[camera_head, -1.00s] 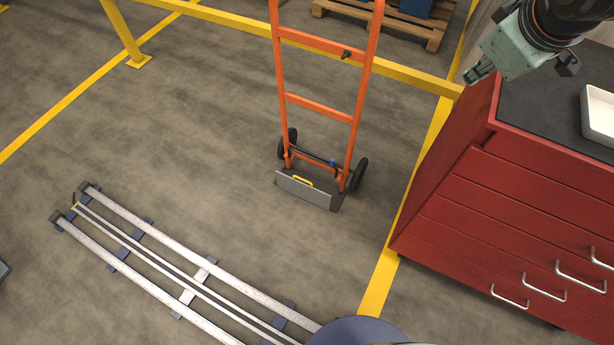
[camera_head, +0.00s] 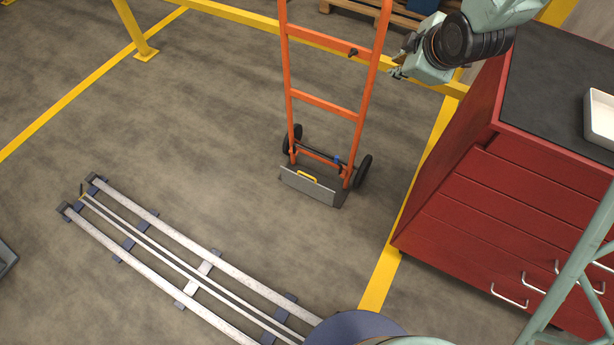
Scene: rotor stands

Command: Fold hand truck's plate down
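The orange hand truck (camera_head: 325,103) stands upright on the floor near the middle of the view, its top cut off by the upper picture edge. Its grey plate (camera_head: 301,184) is at the foot of the frame, with a yellow handle (camera_head: 307,176) on it. The plate's broad face looks raised at a slant, with a darker part beneath at its right end; its exact angle is hard to tell. My gripper (camera_head: 400,60) is in the air to the right of the truck's upper frame, well above the plate and apart from it. Its fingers are too small to judge.
A red drawer cabinet (camera_head: 470,215) with a white tray (camera_head: 600,118) on top stands at the right. A yellow rail (camera_head: 235,14) runs behind the truck, with a wooden pallet beyond. My floor rails (camera_head: 170,235) lie at lower left. The floor before the plate is clear.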

